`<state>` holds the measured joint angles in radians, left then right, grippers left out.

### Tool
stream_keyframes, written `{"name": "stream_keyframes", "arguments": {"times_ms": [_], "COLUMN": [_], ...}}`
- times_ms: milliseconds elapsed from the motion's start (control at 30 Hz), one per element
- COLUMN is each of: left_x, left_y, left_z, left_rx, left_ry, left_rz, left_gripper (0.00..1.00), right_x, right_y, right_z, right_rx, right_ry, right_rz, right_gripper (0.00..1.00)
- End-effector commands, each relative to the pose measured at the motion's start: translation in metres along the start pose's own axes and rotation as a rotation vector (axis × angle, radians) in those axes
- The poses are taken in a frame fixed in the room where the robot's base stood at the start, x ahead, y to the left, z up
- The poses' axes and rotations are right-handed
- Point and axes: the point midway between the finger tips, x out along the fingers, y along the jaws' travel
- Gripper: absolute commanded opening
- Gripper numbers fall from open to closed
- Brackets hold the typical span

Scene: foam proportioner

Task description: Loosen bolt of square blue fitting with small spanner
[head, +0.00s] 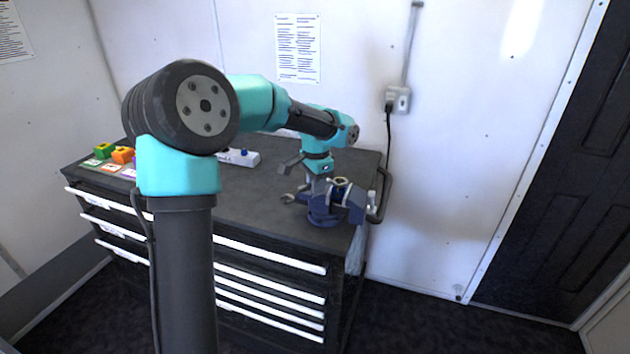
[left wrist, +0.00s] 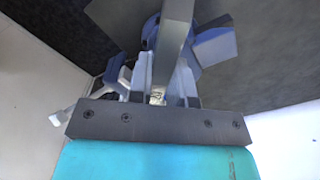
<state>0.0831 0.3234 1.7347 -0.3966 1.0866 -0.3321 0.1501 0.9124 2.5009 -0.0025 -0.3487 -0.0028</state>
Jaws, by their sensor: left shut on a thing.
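My left gripper (head: 320,184) points down beside the blue bench vise (head: 325,214) at the right end of the workbench. In the left wrist view my left gripper (left wrist: 172,88) is shut on a long grey metal bar, which looks like the spanner (left wrist: 176,35). In the head view the open-ended grey spanner jaw (head: 289,197) sticks out left of the gripper, just above the vise. A small fitting with a pale ring on top (head: 341,183) sits at the vise jaws; its colour and bolt are too small to tell. My right gripper is not in view.
The workbench top (head: 255,195) is clear between my arm and the vise. A green block (head: 103,151) and an orange block (head: 122,155) stand at its left end. A white item with a blue knob (head: 243,156) lies towards the back. A wall socket (head: 398,98) is behind.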

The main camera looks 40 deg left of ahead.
Motion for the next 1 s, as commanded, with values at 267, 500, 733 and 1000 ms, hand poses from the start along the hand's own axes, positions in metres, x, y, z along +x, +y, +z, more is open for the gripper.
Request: {"name": "stream_keyframes", "arguments": {"times_ms": [267, 500, 733, 1000], "left_x": [0.0, 0.0, 0.0, 0.0], "left_y": [0.013, 0.024, 0.027, 0.021], "left_z": [-0.001, -0.004, -0.004, -0.003], "left_rx": [-0.158, -0.295, -0.344, -0.273], "left_ry": [0.001, 0.001, 0.001, 0.001], "left_rz": [0.0, -0.001, -0.001, 0.0], "left_gripper": [0.0, 0.0, 0.0, 0.0], "right_x": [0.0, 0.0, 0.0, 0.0], "right_y": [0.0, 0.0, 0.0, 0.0], "right_z": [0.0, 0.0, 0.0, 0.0], "right_rx": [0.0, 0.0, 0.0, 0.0], "right_ry": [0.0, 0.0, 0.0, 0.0], "right_rz": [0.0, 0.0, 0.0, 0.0], "right_gripper": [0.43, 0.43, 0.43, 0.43]}}
